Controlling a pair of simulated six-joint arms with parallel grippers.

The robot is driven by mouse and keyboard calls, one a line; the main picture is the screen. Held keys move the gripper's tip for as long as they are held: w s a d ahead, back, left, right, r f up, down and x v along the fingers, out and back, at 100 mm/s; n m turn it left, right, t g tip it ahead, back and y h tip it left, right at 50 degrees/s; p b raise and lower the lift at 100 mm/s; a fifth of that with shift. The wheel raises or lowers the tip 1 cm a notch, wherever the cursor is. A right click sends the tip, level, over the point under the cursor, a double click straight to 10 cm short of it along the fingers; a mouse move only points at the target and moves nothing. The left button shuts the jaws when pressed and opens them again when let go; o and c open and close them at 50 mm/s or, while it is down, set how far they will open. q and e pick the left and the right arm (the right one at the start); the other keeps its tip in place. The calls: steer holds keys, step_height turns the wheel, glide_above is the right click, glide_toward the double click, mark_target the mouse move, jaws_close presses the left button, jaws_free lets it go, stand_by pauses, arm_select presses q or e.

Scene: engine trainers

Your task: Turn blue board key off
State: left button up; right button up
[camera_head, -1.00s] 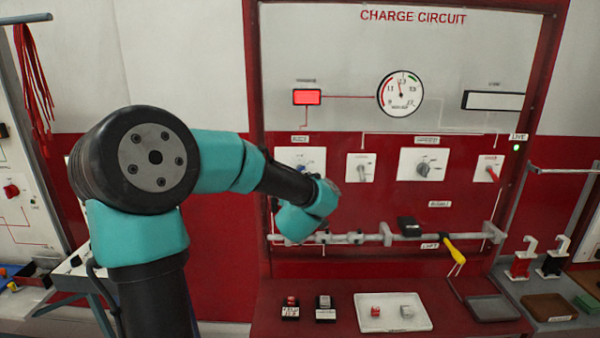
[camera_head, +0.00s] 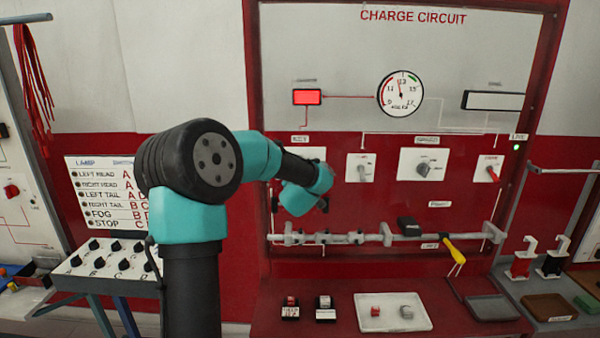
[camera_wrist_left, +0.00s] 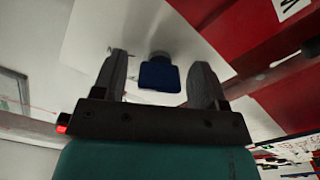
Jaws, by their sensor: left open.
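My left gripper (camera_wrist_left: 159,60) is open, with one finger on each side of the key and a gap to each. In the head view my left wrist hides the key and most of its plate (camera_head: 314,152), at the left of the charge circuit board (camera_head: 450,60). The fingers are mostly hidden there too. My right gripper is not in view.
To the right on the board are a grey knob (camera_head: 362,168), a larger knob (camera_head: 423,169) and a red key (camera_head: 492,174). A grey rail (camera_head: 340,239) runs below, with a yellow-handled tool (camera_head: 454,250) hanging from it. A white tray (camera_head: 425,318) lies on the red shelf.

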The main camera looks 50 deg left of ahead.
arm_select(q)
steer(key=c, duration=0.9)
steer(key=shift+n, duration=0.5)
steer(key=n, duration=1.1)
steer(key=o, duration=0.9)
steer(key=shift+s+d, duration=0.1)
steer(key=shift+d, duration=0.05)
